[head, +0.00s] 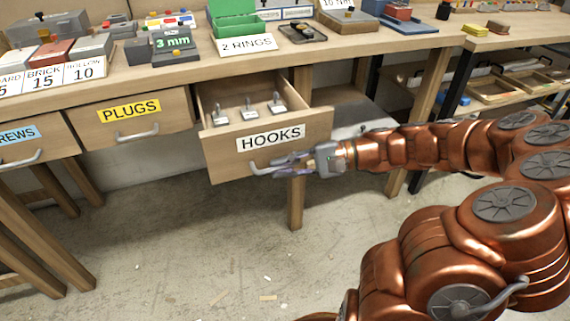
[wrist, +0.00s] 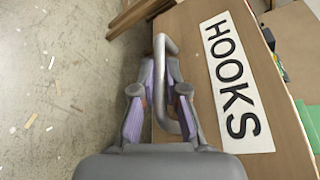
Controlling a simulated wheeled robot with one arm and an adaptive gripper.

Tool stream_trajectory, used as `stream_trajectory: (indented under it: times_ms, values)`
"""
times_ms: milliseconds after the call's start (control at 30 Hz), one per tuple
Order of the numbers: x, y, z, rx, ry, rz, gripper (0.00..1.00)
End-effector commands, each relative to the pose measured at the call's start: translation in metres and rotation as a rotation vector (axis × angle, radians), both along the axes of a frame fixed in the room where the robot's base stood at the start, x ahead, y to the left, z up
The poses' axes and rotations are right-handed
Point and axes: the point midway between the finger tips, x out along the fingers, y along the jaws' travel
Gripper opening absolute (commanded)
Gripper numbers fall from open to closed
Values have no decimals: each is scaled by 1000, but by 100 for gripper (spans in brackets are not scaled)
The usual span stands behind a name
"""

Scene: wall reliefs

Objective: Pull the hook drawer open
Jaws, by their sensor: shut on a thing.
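The hook drawer (head: 225,160) is a wooden drawer with a white HOOKS label (head: 270,138). It stands out from the bench, open, with several metal hooks (head: 248,110) on small bases inside. My gripper (head: 275,168) is at the drawer's front, below the label, shut on the grey bar handle (head: 256,167). In the wrist view, the handle (wrist: 165,45) runs between the purple-padded fingers of my gripper (wrist: 155,85), and the HOOKS label (wrist: 236,85) lies to the right. The handle's contact with the finger pads is partly hidden.
Left of it, the plugs drawer (head: 145,112) and the screws drawer (head: 30,150) are closed. The bench top (head: 200,68) above holds boxes, trays and label cards. A wooden leg (head: 296,195) stands behind the open drawer. The concrete floor (head: 190,245) in front is clear except for small scraps.

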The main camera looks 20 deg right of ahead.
Motion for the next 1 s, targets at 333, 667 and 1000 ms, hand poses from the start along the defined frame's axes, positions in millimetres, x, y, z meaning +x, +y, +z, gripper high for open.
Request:
stream_trajectory:
  times_ms: [333, 667, 1000]
  values:
    - [-2, 0, -1, 3, 2, 3, 23]
    - [-1, 0, 0, 3, 1, 2, 37]
    - [-9, -20, 4, 2, 1, 0, 37]
